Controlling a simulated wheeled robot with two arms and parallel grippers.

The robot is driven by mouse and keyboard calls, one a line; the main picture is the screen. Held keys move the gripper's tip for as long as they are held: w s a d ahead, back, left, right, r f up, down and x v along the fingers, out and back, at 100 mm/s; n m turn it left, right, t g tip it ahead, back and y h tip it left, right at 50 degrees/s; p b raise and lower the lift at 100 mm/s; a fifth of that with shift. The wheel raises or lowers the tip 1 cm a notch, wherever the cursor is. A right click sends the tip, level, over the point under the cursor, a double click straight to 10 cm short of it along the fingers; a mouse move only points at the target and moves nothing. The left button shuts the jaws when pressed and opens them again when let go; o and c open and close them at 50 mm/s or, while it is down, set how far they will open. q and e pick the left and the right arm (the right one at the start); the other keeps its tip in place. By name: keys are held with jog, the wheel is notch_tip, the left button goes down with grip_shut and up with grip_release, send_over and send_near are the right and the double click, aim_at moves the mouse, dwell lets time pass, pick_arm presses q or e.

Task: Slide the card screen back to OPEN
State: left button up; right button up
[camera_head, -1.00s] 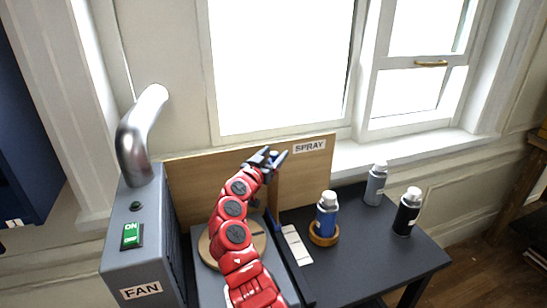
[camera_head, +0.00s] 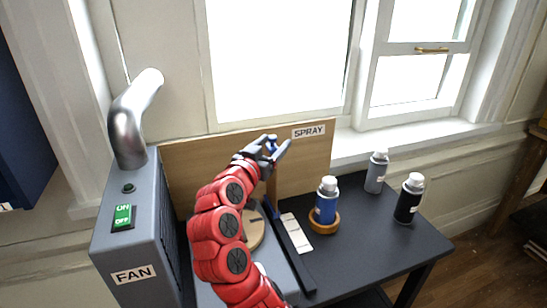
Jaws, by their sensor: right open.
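My right gripper (camera_head: 268,149) is open, its two dark fingers spread in front of the wooden back panel (camera_head: 210,158). A narrow brown upright piece (camera_head: 272,186), which looks like the card screen seen nearly edge-on, stands just below the fingers. I cannot tell whether the fingers touch it. A dark rail (camera_head: 292,250) runs from the panel toward the front. My red right arm hides part of this area. No OPEN mark can be read. My left gripper is not in view.
A blue spray can (camera_head: 326,205) stands in a wooden ring (camera_head: 325,224), right of a white strip (camera_head: 297,237). Grey (camera_head: 376,172) and black (camera_head: 408,200) cans stand farther right. A grey fan box (camera_head: 135,240) stands left. A round wooden disc (camera_head: 254,230) is partly behind my arm.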

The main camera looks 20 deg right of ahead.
jog(key=shift+s+a+r+b, duration=0.1)
jog(key=shift+s+a, duration=0.1)
jog(key=shift+s, duration=0.55)
jog(key=shift+s+a+r+b, duration=0.1)
jog(key=shift+s+a+b, duration=0.1)
jog(key=shift+s, duration=0.5)
jog(key=shift+s+a+r+b, duration=0.1)
jog(key=shift+s+a, duration=0.1)
jog(key=shift+s, duration=0.55)
